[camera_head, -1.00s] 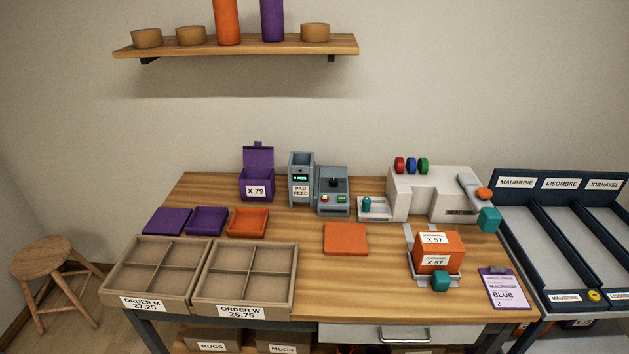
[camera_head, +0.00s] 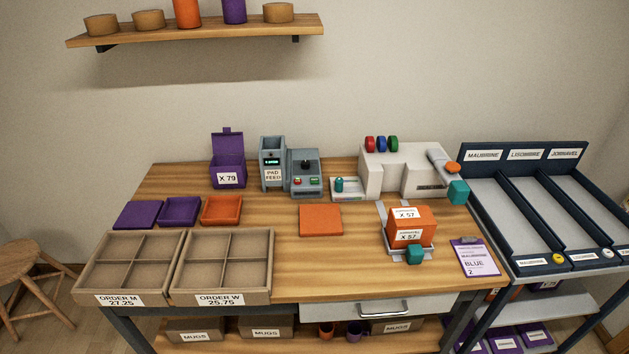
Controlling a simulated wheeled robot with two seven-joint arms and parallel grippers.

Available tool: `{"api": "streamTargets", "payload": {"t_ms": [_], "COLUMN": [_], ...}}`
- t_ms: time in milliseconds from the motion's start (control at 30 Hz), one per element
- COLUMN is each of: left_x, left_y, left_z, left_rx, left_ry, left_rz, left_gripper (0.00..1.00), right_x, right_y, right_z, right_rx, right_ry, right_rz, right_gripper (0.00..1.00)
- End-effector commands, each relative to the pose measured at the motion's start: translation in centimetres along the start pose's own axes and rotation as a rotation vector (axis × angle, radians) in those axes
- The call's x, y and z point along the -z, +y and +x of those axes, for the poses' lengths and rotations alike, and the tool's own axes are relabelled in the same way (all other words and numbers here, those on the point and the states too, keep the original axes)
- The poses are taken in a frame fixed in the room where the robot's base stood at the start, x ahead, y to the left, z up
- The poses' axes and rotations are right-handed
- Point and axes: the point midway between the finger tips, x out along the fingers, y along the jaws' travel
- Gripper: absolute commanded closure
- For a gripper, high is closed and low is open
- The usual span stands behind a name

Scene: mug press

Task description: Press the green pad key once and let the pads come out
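The pad feed (camera_head: 272,163) is a grey unit with a small lit display and a "PAD FEED" label, at the back of the wooden table. Beside it on the right is a grey control box (camera_head: 304,164) with a black knob on top. The green key (camera_head: 315,181) is on its front face, right of a red key (camera_head: 297,182). The display's text is too small to read. No loose pads show at the feed. Neither of my grippers is in view.
Two divided trays, order M (camera_head: 126,232) and order W (camera_head: 268,244), stand at the front left. An orange square (camera_head: 320,220) lies mid-table. A white press (camera_head: 403,170) and an orange box (camera_head: 407,227) are at the right. Bare wood lies between.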

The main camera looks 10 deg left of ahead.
Motion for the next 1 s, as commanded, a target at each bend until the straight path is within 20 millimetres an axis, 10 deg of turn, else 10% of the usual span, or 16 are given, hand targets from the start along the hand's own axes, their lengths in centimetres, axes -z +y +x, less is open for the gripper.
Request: {"api": "streamTargets", "payload": {"t_ms": [267, 1000], "left_x": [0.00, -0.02], "left_y": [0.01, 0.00], "left_z": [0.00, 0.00], "left_rx": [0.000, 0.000], "left_ry": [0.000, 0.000], "left_rz": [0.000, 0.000], "left_gripper": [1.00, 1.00], "right_x": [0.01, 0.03], "right_y": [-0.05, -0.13], "right_z": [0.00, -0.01], "right_rx": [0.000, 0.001], "right_ry": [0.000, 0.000], "right_rz": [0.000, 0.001], "right_gripper": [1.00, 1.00]}}
